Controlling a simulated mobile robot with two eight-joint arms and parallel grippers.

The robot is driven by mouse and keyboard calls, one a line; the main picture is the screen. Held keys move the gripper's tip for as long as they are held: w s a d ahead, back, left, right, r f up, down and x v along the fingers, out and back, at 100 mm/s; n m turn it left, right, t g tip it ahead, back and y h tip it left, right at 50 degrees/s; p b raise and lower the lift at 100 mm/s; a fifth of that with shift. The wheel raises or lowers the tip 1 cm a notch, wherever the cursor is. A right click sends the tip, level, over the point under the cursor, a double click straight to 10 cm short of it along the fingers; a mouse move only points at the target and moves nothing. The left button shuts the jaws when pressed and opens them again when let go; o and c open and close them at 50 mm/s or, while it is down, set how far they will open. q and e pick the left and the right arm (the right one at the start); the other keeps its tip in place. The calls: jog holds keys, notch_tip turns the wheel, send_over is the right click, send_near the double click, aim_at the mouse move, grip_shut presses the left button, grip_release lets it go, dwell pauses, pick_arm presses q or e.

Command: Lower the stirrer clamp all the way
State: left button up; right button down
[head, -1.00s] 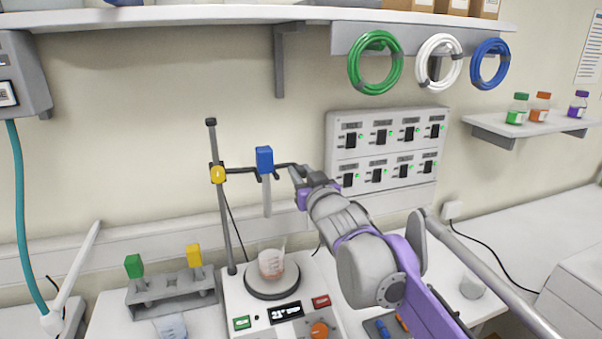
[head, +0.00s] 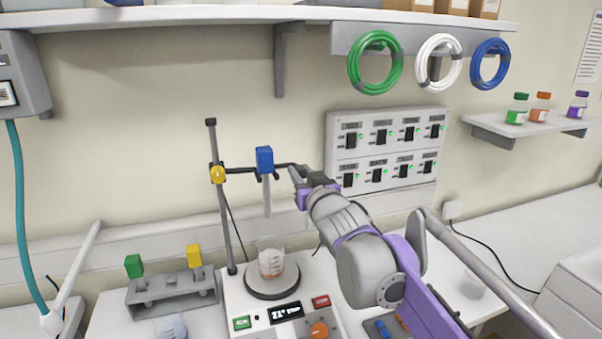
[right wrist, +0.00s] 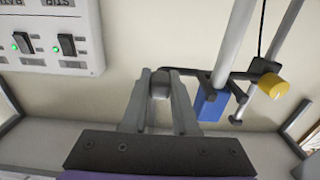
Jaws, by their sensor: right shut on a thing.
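The stirrer clamp (head: 240,169) is a dark horizontal arm on the upright grey stand rod (head: 224,215), with a yellow knob (head: 217,174) at the rod. It holds a blue block (head: 264,158) with a pale probe (head: 267,198) hanging down. The probe's lower end is above the beaker (head: 271,262) of pinkish liquid. My right gripper (head: 300,175) is shut on the clamp's free right end. In the right wrist view the fingers (right wrist: 160,90) close around that end, with the blue block (right wrist: 210,102) and yellow knob (right wrist: 274,86) to the right. My left gripper is not in view.
The beaker stands on a round plate of the white stirrer base (head: 262,309), which has a display and buttons. A grey rack (head: 170,292) with green and yellow-topped items stands left. A switch panel (head: 385,150) is on the wall behind my right arm.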

notch_tip(320, 180, down, 14)
jog(key=b, duration=0.7)
jog(key=shift+f, duration=0.25)
jog(key=c, duration=0.7)
grip_release()
jog(key=v, duration=1)
jog(key=shift+s+d+r, duration=0.1)
jog(key=shift+s+d, duration=0.05)
jog(key=shift+s, duration=0.25)
